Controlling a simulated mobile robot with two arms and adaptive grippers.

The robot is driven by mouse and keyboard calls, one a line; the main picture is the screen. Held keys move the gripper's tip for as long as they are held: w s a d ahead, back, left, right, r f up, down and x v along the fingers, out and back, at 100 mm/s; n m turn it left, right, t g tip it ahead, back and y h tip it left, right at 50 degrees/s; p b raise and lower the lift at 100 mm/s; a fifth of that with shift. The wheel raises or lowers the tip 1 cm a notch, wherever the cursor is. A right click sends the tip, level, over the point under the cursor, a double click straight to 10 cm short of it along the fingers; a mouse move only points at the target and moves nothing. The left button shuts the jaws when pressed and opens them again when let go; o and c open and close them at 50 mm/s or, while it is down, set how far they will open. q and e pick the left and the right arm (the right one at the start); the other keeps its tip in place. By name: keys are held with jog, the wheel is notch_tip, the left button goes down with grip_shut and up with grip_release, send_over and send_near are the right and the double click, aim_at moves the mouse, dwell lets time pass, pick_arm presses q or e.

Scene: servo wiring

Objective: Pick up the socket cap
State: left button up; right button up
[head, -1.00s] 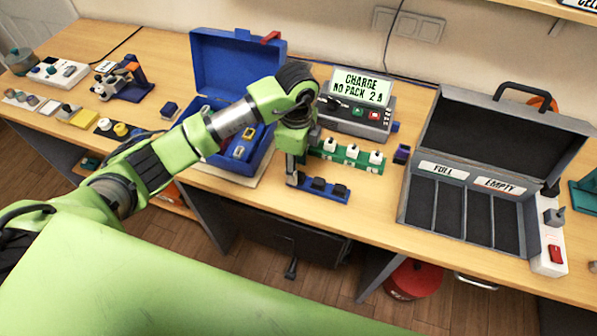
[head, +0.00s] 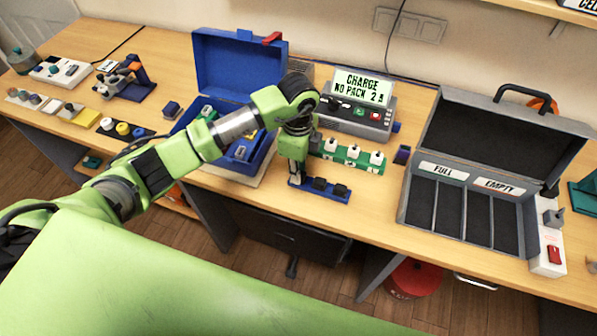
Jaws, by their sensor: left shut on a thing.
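A blue strip (head: 323,195) lies near the front edge of the table with two black caps (head: 319,184) standing on its middle and right part. My left gripper (head: 296,180) points down at the strip's left end, its fingers closed at strip height. The socket cap there is between the fingers and mostly hidden by them, so I cannot tell whether it still touches the strip. My right gripper is out of view.
A green strip with white-topped parts (head: 352,153) lies just behind. The grey charger (head: 370,118) stands at the back, the open blue toolbox (head: 238,65) to the left, the open grey case (head: 430,214) to the right.

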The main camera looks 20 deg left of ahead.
pick_arm(q)
jog(key=shift+r+b, duration=0.6)
jog(key=shift+r, duration=0.05)
jog(key=shift+w+r+b, duration=0.1)
jog(key=shift+r+b, duration=0.45)
jog(key=shift+r, duration=0.15)
jog(key=s+d+r+b, duration=0.1)
jog(key=s+d+r, duration=0.2)
jog(key=s+r, duration=0.7)
jog(key=s, duration=0.4)
jog(key=shift+d+b, duration=0.15)
jog(key=shift+b, duration=0.25)
